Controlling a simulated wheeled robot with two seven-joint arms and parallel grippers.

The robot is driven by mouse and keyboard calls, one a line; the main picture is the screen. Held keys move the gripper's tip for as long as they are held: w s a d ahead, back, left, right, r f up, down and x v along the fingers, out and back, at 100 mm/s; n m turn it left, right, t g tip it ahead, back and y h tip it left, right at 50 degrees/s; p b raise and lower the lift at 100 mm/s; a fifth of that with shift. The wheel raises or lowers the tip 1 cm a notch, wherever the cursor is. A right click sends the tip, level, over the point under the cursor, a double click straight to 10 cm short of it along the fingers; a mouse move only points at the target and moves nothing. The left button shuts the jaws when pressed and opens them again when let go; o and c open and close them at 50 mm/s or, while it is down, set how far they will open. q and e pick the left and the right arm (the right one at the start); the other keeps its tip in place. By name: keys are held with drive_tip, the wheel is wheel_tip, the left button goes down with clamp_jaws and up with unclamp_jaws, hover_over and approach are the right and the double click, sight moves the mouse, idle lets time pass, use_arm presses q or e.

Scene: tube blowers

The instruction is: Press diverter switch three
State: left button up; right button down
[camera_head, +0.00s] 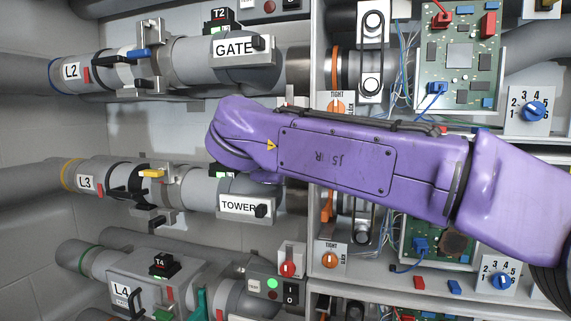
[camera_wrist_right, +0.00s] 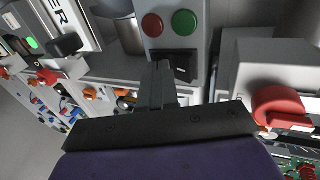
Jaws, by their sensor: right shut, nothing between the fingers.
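In the right wrist view, a grey switch box carries a red lamp (camera_wrist_right: 152,25), a green lamp (camera_wrist_right: 185,21) and a black switch (camera_wrist_right: 172,62). My right gripper (camera_wrist_right: 161,66) is shut and empty, its fingertips over or just in front of the black switch. Whether they touch it I cannot tell. In the head view my purple right arm crosses the L3 row and hides its own gripper and this box. The L3 pipe (camera_head: 82,183) and its TOWER plate (camera_head: 240,207) show to the left. My left gripper is not in view.
A similar box (camera_head: 271,284) with a lit green lamp sits on the L4 row. In the wrist view, a red lever (camera_wrist_right: 281,105) stands to the right and a black handle (camera_wrist_right: 65,45) to the left. The GATE plate (camera_head: 234,48) and a circuit board (camera_head: 459,55) are above my arm.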

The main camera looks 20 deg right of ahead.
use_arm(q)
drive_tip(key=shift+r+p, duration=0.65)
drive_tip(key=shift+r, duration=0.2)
use_arm(e)
drive_tip(key=shift+s+r, duration=0.15)
drive_tip(key=shift+r, duration=0.65)
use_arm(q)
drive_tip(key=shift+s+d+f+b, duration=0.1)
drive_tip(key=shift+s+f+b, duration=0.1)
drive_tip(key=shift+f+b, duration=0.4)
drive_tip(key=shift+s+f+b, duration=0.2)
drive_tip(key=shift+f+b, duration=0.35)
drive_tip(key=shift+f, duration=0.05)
use_arm(e)
drive_tip(key=s+a+r, duration=0.1)
drive_tip(key=s+a, duration=0.6)
drive_tip(key=s, duration=0.4)
drive_tip(key=shift+s+a+r, duration=0.2)
drive_tip(key=shift+s+a, duration=0.1)
drive_tip(key=shift+a, duration=0.1)
